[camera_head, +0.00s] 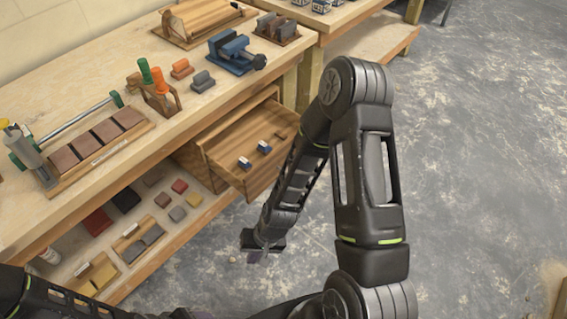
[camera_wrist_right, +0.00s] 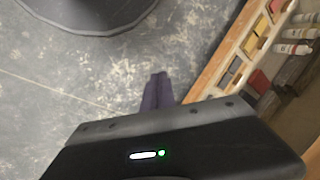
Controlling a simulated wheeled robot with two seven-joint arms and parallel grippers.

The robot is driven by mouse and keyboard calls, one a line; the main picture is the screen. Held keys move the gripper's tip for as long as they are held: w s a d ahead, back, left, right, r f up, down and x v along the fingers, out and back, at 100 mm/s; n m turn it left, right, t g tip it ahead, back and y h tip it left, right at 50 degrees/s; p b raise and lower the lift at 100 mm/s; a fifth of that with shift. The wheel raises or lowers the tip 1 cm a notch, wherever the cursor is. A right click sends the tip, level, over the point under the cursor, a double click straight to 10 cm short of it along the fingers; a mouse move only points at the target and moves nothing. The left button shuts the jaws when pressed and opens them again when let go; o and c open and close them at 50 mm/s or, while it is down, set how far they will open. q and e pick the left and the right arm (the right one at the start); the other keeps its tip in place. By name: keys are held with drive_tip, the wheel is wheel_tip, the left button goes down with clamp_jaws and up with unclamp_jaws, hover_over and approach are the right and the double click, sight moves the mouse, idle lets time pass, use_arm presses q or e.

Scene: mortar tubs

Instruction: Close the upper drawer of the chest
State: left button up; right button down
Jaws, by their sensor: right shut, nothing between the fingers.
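The wooden drawer (camera_head: 226,174) stands pulled out from under the workbench top in the head view, with small blue-and-white pieces showing on it. The chest body is mostly hidden by the bench top, and I cannot tell a second drawer. My right gripper (camera_head: 262,256) is below and in front of the drawer, apart from it, over the grey floor. Its dark fingers (camera_wrist_right: 157,88) are shut and empty in the right wrist view. My left arm shows at the lower left, but its gripper is out of view.
The workbench top (camera_head: 95,75) holds a blue vise (camera_head: 236,54), tools and a rack of brown blocks (camera_head: 100,140). A lower shelf (camera_head: 195,215) carries several coloured blocks. Open concrete floor (camera_head: 480,150) lies to the right.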

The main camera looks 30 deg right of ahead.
drive_tip(key=w+d+f+m+t+b, duration=0.2)
drive_tip(key=w+d+f+m+b, duration=0.2)
drive_tip(key=w+d+b, duration=0.55)
use_arm(q)
wheel_tip(320, 180, down, 22)
drive_tip(key=b, duration=0.9)
drive_tip(key=shift+w+b, duration=0.25)
drive_tip(key=shift+b, duration=0.15)
use_arm(e)
drive_tip(key=w+d+r+m+t, duration=0.2)
drive_tip(key=d+r, duration=0.4)
drive_tip(key=d, duration=0.4)
drive_tip(key=w+d+r+m+t, duration=0.3)
drive_tip(key=w+d+r, duration=0.1)
drive_tip(key=d, duration=0.7)
drive_tip(key=shift+r+h, duration=0.3)
drive_tip(key=shift+r, duration=0.6)
drive_tip(key=shift+a+f, duration=0.1)
approach(277, 155)
drive_tip(key=x, duration=0.4)
drive_tip(key=shift+s+f+b, duration=0.1)
drive_tip(key=shift+f+b, duration=0.2)
drive_tip(key=shift+f, duration=0.35)
drive_tip(key=shift+w+a, duration=0.1)
drive_tip(key=shift+w, duration=0.55)
use_arm(q)
drive_tip(key=shift+f, duration=0.2)
